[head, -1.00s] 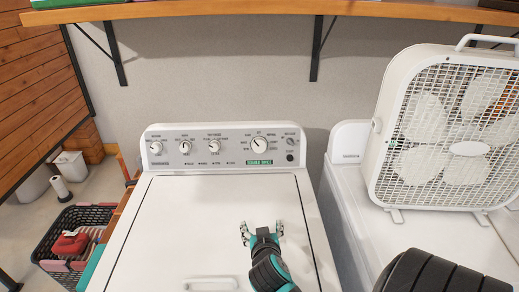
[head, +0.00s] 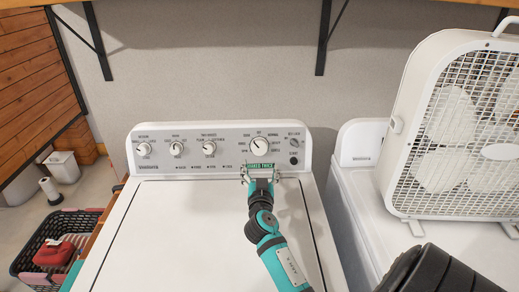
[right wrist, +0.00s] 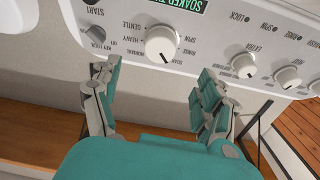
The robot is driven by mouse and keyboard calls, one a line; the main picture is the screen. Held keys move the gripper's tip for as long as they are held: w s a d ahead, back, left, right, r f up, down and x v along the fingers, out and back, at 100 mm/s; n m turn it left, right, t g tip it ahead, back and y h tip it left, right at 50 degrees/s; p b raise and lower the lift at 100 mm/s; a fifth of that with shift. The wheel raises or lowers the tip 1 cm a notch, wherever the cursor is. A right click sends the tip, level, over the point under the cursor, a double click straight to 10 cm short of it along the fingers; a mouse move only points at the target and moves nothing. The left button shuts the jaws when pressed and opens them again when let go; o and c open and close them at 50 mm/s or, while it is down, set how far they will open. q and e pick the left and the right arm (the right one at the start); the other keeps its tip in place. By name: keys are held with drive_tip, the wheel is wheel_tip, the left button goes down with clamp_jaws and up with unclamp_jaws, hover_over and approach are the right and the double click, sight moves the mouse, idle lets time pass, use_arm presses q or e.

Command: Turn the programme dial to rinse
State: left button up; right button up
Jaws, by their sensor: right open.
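The programme dial (head: 259,146) is the large white knob at the right of the washer's control panel (head: 222,134). Its dark pointer mark points up and left in the head view. My right gripper (head: 259,174) is just below the dial, in front of the green label (head: 259,165). In the right wrist view its fingers (right wrist: 155,75) are spread and empty, apart from the dial. My left gripper is out of view.
Smaller knobs (head: 177,148) sit left on the panel; a key-lock knob (head: 293,142) and start button (head: 294,160) sit right of the dial. A box fan (head: 400,165) stands on the white machine (head: 358,185) at right. The washer lid (head: 180,235) is clear.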

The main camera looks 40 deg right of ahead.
sight(260, 150)
drive_tip(key=x, duration=0.9)
drive_tip(key=shift+w+d+f, duration=0.1)
drive_tip(key=shift+w+d, duration=0.15)
drive_tip(key=shift+w, duration=0.05)
drive_tip(key=shift+w+d+b, duration=0.3)
drive_tip(key=shift+w, duration=0.05)
drive_tip(key=c, duration=1.2)
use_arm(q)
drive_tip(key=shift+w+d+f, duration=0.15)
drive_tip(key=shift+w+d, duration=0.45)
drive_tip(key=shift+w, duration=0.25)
use_arm(e)
drive_tip(key=shift+n, duration=0.3)
